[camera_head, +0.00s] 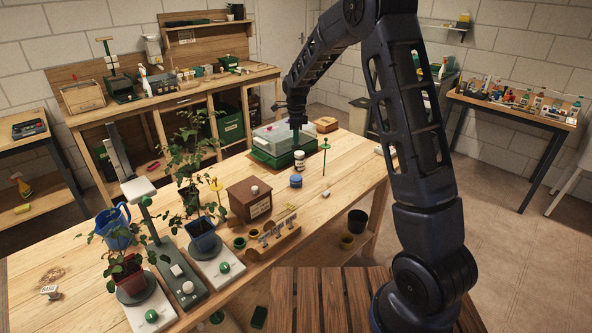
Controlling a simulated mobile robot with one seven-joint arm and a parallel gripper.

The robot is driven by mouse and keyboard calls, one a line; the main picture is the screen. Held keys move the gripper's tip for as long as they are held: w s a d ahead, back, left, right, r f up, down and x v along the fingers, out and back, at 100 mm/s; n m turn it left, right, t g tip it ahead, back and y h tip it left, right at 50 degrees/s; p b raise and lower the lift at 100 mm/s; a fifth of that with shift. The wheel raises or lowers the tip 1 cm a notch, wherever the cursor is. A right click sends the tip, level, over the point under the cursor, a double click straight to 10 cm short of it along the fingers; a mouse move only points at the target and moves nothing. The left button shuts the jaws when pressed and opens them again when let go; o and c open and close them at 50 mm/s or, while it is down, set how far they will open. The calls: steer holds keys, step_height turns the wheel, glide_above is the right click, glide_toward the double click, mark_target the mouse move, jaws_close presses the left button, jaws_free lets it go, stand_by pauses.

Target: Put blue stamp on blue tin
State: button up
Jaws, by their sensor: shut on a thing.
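A small round blue tin (296,181) stands on the wooden bench, right of the brown box. My gripper (297,138) points down above the bench at the front of the green tray, behind and above the blue tin. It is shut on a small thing. That thing is too small and dark to make out its colour or tell that it is the blue stamp. A small white and dark round thing (299,160) shows just below the fingertips. I cannot tell whether it touches them. A wooden rack (288,243) holds several grey T-shaped pieces nearer the front edge.
The green tray with a clear lid (283,138) stands close behind my gripper. A thin green post (324,157) rises to the right. The bench's right part is mostly clear.

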step_height(320, 180, down, 14)
steer(key=shift+f, duration=0.1)
stand_by(0.5)
steer(key=shift+f, duration=0.2)
steer(key=o, duration=1)
steer(key=shift+r, duration=0.1)
step_height(320, 180, up, 12)
steer(key=shift+r, duration=0.15)
